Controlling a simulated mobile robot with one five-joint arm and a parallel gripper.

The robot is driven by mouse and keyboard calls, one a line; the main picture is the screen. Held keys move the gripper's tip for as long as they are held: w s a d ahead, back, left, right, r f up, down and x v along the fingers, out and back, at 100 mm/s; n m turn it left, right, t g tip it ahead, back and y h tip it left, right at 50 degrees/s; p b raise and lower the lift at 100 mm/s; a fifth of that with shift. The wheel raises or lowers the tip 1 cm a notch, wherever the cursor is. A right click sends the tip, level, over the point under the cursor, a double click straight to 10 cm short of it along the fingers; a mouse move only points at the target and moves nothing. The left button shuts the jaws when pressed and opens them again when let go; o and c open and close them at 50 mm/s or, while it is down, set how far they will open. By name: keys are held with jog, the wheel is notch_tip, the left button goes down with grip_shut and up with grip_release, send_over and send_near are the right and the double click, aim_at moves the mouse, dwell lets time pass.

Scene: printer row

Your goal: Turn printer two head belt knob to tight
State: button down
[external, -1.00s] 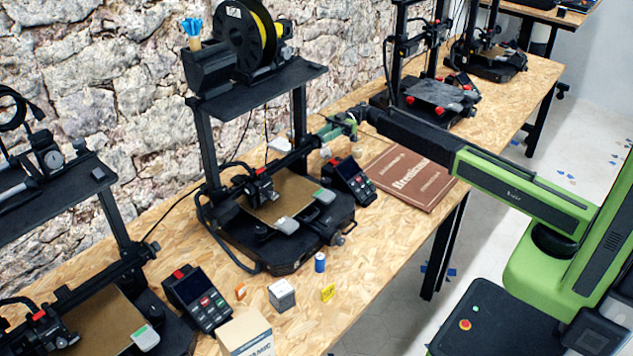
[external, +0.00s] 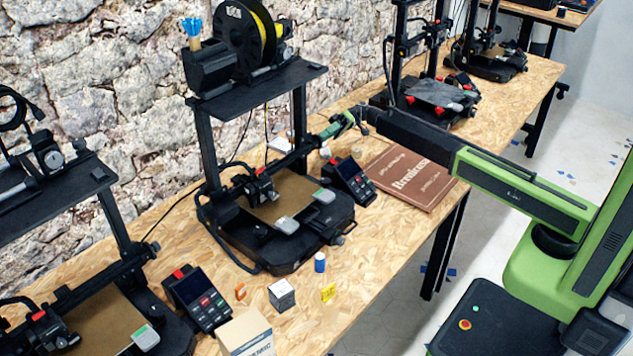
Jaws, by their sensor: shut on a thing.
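A black 3D printer (external: 276,243) with a tan bed stands in the middle of the bench. Its horizontal head beam (external: 291,159) runs up to the right, past the right upright. My gripper (external: 322,135) is at the right end of that beam, reached from the right by my black and green arm. It is shut at the beam's end, where the head belt knob would be. The knob itself is hidden by the fingers, and I cannot read its setting.
A control screen (external: 349,180) and a brown book (external: 412,179) lie below my arm. A spool shelf (external: 262,88) sits above the printer. Other printers stand left (external: 92,313) and farther back (external: 432,95). A blue-capped bottle (external: 320,262) and small boxes are in front.

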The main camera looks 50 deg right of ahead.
jog(key=m, duration=1.2)
jog(key=shift+f+m, duration=0.1)
jog(key=shift+m, duration=0.2)
dwell(0.4)
jog(key=c, duration=1.1)
grip_release()
jog(key=d, duration=1.7)
jog(key=shift+d, duration=0.2)
